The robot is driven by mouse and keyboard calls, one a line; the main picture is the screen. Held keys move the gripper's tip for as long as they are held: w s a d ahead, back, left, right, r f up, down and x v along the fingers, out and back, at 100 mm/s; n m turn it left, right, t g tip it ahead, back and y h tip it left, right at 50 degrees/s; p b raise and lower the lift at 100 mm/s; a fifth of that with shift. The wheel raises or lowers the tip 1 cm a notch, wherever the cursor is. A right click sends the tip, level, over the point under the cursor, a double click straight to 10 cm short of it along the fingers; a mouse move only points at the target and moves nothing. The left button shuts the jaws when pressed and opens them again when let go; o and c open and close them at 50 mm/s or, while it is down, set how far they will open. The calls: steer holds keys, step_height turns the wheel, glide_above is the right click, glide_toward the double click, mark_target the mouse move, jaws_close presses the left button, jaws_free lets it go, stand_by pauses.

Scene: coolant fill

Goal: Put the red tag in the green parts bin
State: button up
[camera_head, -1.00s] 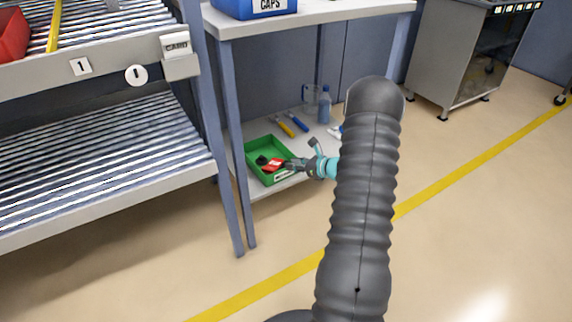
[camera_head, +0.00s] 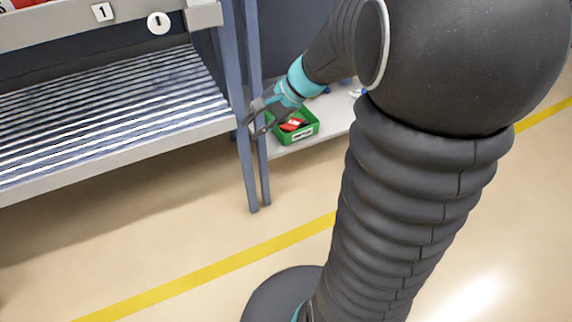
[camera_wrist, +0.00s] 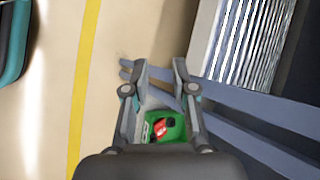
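The green parts bin (camera_head: 308,131) sits on the low shelf of the bench, partly hidden behind my gripper and wrist. The red tag (camera_head: 292,125) lies inside the bin, with a dark item beside it. In the wrist view the bin (camera_wrist: 178,131) shows between my fingers, farther off, with the red tag (camera_wrist: 159,128) and the black item in it. My gripper (camera_head: 252,130) is above and to the left of the bin, near the bench leg. Its fingers are spread apart and empty, as the wrist view (camera_wrist: 160,72) also shows.
Blue-grey bench legs (camera_head: 258,165) stand close to my gripper. A roller rack (camera_head: 110,110) is on the left. Open floor with a yellow line (camera_head: 215,268) lies in front. My arm hides much of the right side.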

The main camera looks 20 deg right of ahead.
steer(key=s+r+n+h, duration=0.3)
steer(key=s+n, duration=0.3)
steer(key=s, duration=0.3)
steer(key=s+a+r+n+t+h, duration=0.1)
steer(key=s+r+n+h, duration=0.2)
steer(key=s+n, duration=0.3)
steer(key=s, duration=0.4)
steer(key=shift+s+n+h, duration=0.3)
steer(key=shift+h, duration=0.1)
